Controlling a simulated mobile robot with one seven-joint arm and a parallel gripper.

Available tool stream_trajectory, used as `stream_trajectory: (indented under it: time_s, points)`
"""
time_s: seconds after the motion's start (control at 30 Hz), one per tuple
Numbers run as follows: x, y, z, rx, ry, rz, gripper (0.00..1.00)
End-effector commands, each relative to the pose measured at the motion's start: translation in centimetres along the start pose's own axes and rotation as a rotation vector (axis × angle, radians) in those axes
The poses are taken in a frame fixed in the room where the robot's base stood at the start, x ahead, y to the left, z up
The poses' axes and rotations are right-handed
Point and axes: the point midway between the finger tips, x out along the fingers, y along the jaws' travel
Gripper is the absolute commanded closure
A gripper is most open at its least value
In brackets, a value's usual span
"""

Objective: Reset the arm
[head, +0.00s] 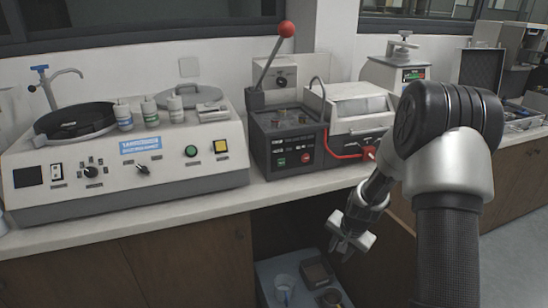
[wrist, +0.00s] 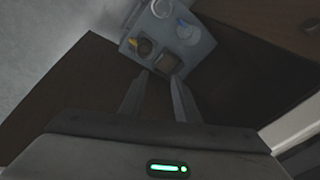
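My gripper (head: 350,242) hangs in front of the bench's front edge, below the countertop, in the head view. It points down toward an open space under the bench. In the wrist view my gripper (wrist: 159,77) shows two fingers standing apart with nothing held between them. My dark arm bends over from the right of the head view and hides part of the bench there. The mounting press (head: 289,140), with a red-knobbed lever, stands on the bench up and left of my gripper.
A grey tray (head: 266,270) with a cup (head: 285,284) and small containers lies low under the bench; the tray (wrist: 201,50) also shows beyond my fingertips. A grinder-polisher (head: 125,170) with bottles stands left on the countertop (head: 130,224). A scale (head: 413,74) and open case (head: 480,70) stand right.

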Motion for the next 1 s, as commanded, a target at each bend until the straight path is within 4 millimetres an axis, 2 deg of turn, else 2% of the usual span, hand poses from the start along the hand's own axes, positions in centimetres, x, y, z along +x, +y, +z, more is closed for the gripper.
stream_trajectory:
  time_s: [0.03,0.2,0.37,0.5,0.6,0.7,1.0]
  points:
    - [-3.8,-1.1,-0.3,-0.052,0.022,-0.009,0.71]
    - [-14.2,-2.5,1.2,-0.214,0.059,-0.015,0.71]
    - [-22.8,-2.4,4.2,-0.353,0.098,-0.019,0.71]
    - [-29.1,-0.9,7.8,-0.467,0.132,-0.021,0.71]
    - [-32.5,0.4,10.3,-0.539,0.154,-0.023,0.71]
    - [-34.7,1.7,12.5,-0.594,0.170,-0.024,0.71]
    - [-38.1,5.1,17.2,-0.709,0.209,-0.030,0.71]
